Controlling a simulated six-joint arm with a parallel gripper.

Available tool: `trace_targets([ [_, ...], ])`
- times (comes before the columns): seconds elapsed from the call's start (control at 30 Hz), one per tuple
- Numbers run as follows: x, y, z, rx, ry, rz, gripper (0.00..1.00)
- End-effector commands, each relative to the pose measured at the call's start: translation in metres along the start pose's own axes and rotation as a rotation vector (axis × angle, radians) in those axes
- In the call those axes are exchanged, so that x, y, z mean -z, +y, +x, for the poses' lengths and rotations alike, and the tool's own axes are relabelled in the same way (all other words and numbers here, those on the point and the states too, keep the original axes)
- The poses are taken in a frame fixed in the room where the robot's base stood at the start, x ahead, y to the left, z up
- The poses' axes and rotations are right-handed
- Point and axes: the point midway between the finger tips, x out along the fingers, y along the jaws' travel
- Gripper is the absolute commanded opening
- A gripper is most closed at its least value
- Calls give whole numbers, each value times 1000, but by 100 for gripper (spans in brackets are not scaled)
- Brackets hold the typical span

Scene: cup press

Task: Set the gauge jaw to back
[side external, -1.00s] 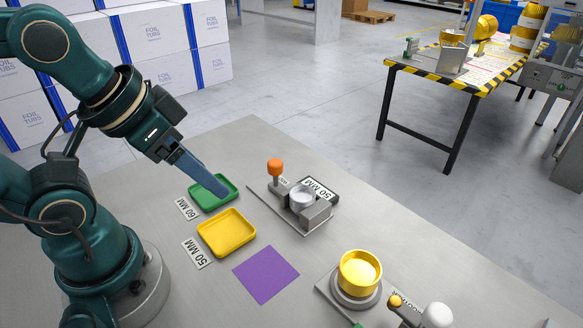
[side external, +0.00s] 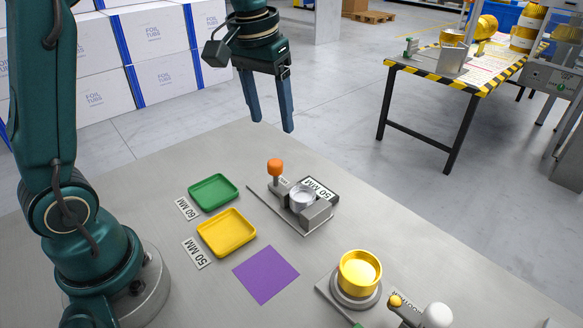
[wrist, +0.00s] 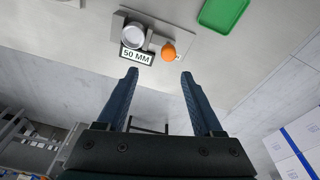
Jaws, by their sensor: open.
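The gauge (side external: 306,212) is a grey metal fixture on the bench. It has a jaw block with an orange knob (side external: 275,166) on a post at its left end, and a silver cup (side external: 302,197) sits between the grey blocks. A "50 MM" label (side external: 320,189) lies behind it. My gripper (side external: 272,125) is open and empty, pointing down, above and behind the gauge. In the wrist view the orange knob (wrist: 168,52) shows beyond the gap between my fingers (wrist: 158,76), with the silver cup (wrist: 133,36) left of it. No contact shows.
A green tray (side external: 232,200) labelled 60 MM and a yellow tray (side external: 227,252) labelled 50 MM lie left of the gauge. A purple square (side external: 266,274) is in front. A gold cup (side external: 360,272) stands on a round press base, near a white-knobbed lever (side external: 436,315).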

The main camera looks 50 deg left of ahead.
Motion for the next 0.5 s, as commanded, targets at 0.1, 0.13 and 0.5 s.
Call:
trace_targets([
  [0.1,15,-7,28,12,-68,-29,68],
  [0.13,17,-8,34,14,-82,-35,68],
  [0.5,14,-18,80,25,-170,-61,68],
])
